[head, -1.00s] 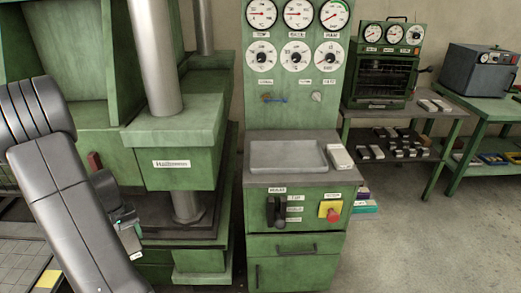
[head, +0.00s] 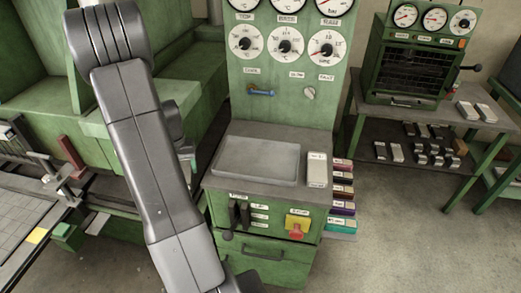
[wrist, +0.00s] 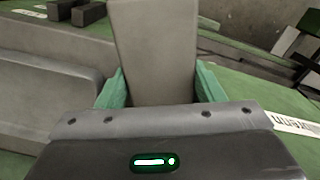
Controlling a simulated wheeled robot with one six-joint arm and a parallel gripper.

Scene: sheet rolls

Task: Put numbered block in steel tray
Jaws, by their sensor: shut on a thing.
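My gripper (wrist: 162,84) is shut on a plain grey block (wrist: 155,45), its green fingers on either side of it in the wrist view. No number shows on the visible face of this block. In the head view my arm reaches down to the bottom edge, and the gripper and held block are not visible there. The steel tray (head: 225,170), shallow and grey, lies empty on the green cabinet's grey top. I cannot tell how far the held block is from the tray.
A gauge panel (head: 285,75) rises behind the tray. Switches and a red knob (head: 297,232) are on the cabinet front. Coloured boxes (head: 342,200) are stacked at its right side. A table with more blocks (head: 415,145) stands at the right. Floor between is clear.

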